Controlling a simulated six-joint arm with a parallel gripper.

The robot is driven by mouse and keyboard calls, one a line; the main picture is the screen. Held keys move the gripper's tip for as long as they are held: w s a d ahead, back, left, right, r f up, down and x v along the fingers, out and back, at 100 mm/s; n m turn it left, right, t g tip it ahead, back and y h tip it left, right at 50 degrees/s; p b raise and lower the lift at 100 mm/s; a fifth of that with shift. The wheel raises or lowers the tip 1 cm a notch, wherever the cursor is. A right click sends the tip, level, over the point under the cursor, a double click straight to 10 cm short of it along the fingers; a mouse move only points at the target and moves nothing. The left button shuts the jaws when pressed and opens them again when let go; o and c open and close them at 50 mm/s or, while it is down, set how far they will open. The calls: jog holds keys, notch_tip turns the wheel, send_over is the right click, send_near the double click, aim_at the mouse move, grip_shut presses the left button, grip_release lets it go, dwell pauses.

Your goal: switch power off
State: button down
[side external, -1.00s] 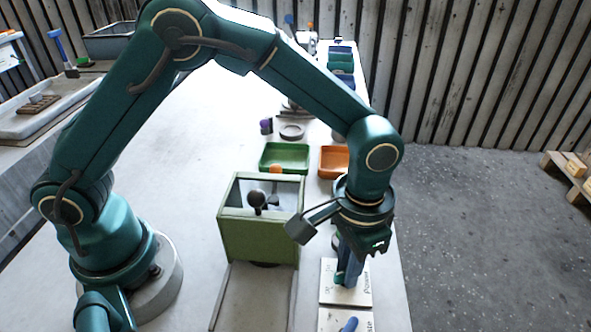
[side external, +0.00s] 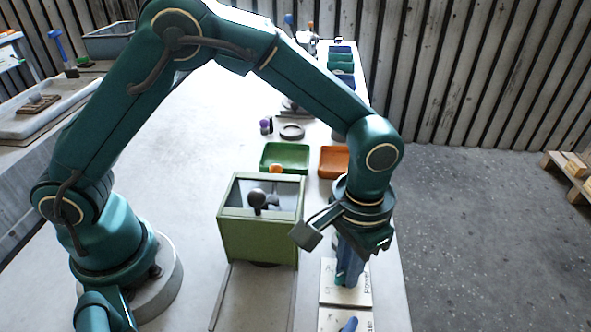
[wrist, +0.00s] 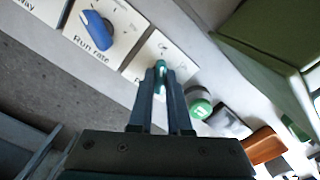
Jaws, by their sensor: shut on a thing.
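The power panel (side external: 331,288) is a pale plate lying flat near the table's right edge, its "Power" label partly covered in the side view. My gripper (side external: 347,278) points down onto it. In the wrist view my gripper (wrist: 160,76) is shut on a small teal knob (wrist: 160,67) on this panel (wrist: 146,57). The fingers hide most of the knob, and I cannot read which mark it points to.
The "Run rate" panel with a blue knob (wrist: 96,28) lies beside the power panel. A green box housing (side external: 258,238) stands left of my gripper. Green (side external: 285,157) and orange (side external: 334,161) trays sit behind. A green-topped round object (wrist: 200,108) is close to the fingers.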

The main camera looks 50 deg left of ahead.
jog(key=c, duration=1)
grip_release()
jog(key=shift+o, duration=0.2)
jog(key=shift+r, duration=3)
jog(key=shift+f, duration=0.1)
notch_tip(320, 180, down, 6)
jog(key=shift+r, duration=0.15)
jog(key=shift+m, duration=0.7)
jog(key=shift+r, duration=0.25)
